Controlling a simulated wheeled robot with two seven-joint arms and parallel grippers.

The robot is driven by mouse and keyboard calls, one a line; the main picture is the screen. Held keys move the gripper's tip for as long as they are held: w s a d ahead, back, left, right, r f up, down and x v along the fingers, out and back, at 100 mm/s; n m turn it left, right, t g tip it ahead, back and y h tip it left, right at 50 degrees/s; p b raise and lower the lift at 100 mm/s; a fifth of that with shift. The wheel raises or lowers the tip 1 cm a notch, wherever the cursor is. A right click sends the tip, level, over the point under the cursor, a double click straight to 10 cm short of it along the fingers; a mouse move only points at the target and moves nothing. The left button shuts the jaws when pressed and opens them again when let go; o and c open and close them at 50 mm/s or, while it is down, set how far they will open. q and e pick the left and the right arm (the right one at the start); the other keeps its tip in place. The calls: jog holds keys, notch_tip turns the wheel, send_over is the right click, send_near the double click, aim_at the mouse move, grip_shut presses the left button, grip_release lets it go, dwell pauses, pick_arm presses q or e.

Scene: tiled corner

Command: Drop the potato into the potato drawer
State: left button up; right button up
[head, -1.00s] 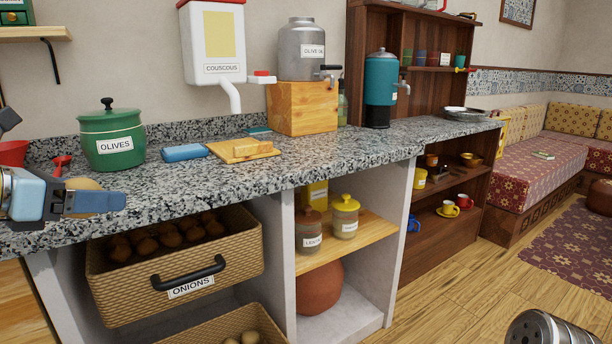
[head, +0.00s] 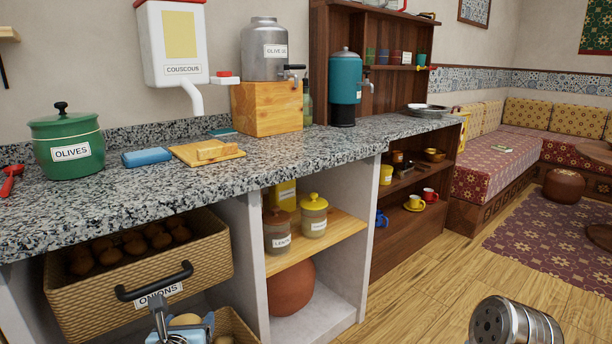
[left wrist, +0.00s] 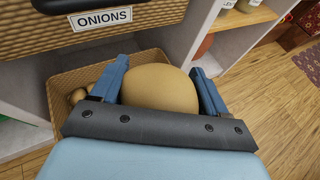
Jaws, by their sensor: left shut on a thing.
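My left gripper (head: 186,330) is low in front of the basket drawers in the head view. In the left wrist view the two blue fingers (left wrist: 160,85) are shut on the sides of a large tan potato (left wrist: 160,88). The potato (head: 185,319) also shows in the head view, partly hidden by the gripper. The lower wicker drawer (left wrist: 92,77) is under the onion drawer, with a few round potatoes (left wrist: 77,96) at its left. The held potato appears over this drawer's opening; its height above it is hard to tell. The drawer's label is hidden.
The onion drawer (head: 208,262) is pulled out above, with a black handle (head: 153,282). Shelves with jars (head: 313,216) and a clay pot (head: 291,287) stand to the right. The countertop (head: 240,170) holds an olives pot (head: 67,145). Floor (head: 420,285) is open at the right.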

pick_arm(q)
notch_tip(320, 180, down, 7)
jog(key=w+d+n+y, duration=0.1)
jog(key=w+d+y, duration=0.1)
jog(key=shift+d+n, duration=0.3)
jog(key=shift+d, duration=0.1)
jog(key=shift+w+d+f, duration=0.1)
